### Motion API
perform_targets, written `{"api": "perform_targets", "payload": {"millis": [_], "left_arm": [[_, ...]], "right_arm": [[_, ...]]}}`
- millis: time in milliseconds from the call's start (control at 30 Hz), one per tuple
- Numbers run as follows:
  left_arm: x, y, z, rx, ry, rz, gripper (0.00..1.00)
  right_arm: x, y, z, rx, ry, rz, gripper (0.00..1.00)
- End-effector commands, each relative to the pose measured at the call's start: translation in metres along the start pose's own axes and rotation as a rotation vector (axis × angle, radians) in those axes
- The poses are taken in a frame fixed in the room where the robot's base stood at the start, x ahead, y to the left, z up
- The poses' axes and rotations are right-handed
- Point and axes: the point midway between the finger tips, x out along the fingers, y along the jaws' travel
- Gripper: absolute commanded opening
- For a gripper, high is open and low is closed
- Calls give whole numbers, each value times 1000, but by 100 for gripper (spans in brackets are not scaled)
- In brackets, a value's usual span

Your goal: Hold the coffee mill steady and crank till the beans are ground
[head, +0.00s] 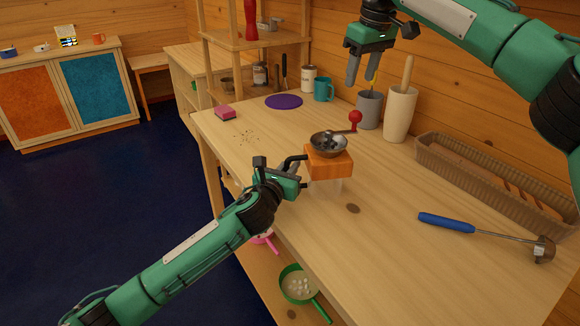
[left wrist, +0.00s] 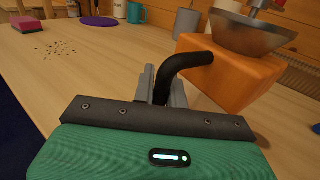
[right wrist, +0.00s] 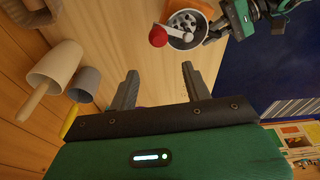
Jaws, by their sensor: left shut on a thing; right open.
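The coffee mill has an orange body (head: 329,165), a metal bowl (head: 322,143) on top with several small pieces in it, and a paler lower part. Its crank ends in a red knob (head: 355,117), at the back right of the bowl; the knob also shows in the right wrist view (right wrist: 158,36). A black side handle (left wrist: 186,64) bends out of the body to the left. My left gripper (head: 293,176) is shut on this handle. My right gripper (head: 368,72) is open and empty, fingers down, above and behind the knob, apart from it.
A grey cup (head: 369,108) and a beige vessel with a stick (head: 399,112) stand behind the mill. A wicker basket (head: 437,157) and a blue-handled ladle (head: 447,223) lie to the right. Dark crumbs (head: 246,137) and a pink sponge (head: 225,112) are at left.

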Motion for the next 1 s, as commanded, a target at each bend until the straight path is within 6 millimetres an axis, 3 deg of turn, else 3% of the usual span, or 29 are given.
{"api": "perform_targets", "payload": {"millis": [267, 700, 1000], "left_arm": [[0, 0, -1, 0, 1, 0, 0], [0, 0, -1, 0, 1, 0, 0], [0, 0, -1, 0, 1, 0, 0]], "right_arm": [[4, 2, 0, 92, 4, -4, 49], [65, 0, 12, 89, 2, -8, 49], [92, 0, 18, 89, 3, -5, 49]]}}
